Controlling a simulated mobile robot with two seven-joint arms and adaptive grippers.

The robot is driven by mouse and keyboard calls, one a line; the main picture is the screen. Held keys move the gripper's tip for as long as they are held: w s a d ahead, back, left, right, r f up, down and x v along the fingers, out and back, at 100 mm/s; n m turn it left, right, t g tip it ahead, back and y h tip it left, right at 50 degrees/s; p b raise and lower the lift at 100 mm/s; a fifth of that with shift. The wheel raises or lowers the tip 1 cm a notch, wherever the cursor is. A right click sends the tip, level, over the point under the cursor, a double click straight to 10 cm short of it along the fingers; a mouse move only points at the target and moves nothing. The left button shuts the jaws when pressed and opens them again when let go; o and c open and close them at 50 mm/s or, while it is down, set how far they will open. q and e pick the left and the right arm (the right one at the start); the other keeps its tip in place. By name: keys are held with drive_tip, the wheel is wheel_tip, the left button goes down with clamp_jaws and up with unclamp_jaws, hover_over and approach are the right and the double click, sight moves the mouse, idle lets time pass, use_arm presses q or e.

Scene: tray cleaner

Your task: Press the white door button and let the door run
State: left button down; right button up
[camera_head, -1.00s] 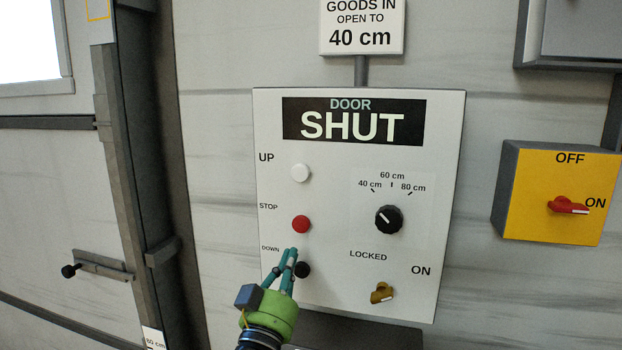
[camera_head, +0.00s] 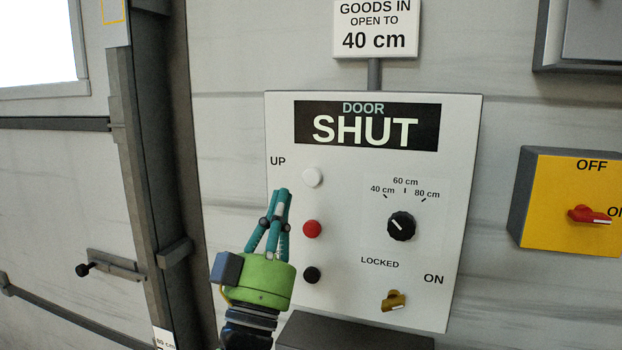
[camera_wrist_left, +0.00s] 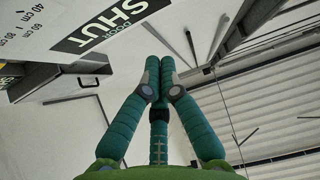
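The white UP button (camera_head: 313,178) is at the upper left of the door panel (camera_head: 360,165), above the red STOP button (camera_head: 312,229) and the black DOWN button (camera_head: 312,275). The panel display reads DOOR SHUT. My left gripper (camera_head: 282,192) has its teal fingers together and pointing up, just below and left of the white button in the picture. I see a gap between them in the picture; depth is hard to judge. In the left wrist view the fingertips (camera_wrist_left: 160,62) are together and hold nothing. My right gripper is not in view.
The panel has a black knob (camera_head: 401,226) at about 40 cm and a yellow key switch (camera_head: 394,301). A sign (camera_head: 375,30) above reads open to 40 cm. A yellow box with a red switch (camera_head: 590,215) is at right. The door's frame (camera_head: 150,180) stands at left.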

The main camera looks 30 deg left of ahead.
sight(312, 177)
use_arm(q)
drive_tip(key=shift+w+a+b, duration=0.25)
drive_tip(key=shift+w+a, duration=0.1)
drive_tip(key=shift+w, duration=1.05)
drive_tip(key=shift+w+a+b, duration=0.3)
drive_tip(key=shift+w, duration=1.15)
drive_tip(key=shift+w+a+b, duration=0.25)
drive_tip(key=shift+w+a, duration=0.1)
drive_tip(key=shift+w, duration=1.05)
drive_tip(key=shift+w, duration=0.1)
drive_tip(key=shift+w+a, duration=0.1)
drive_tip(key=shift+w, duration=0.2)
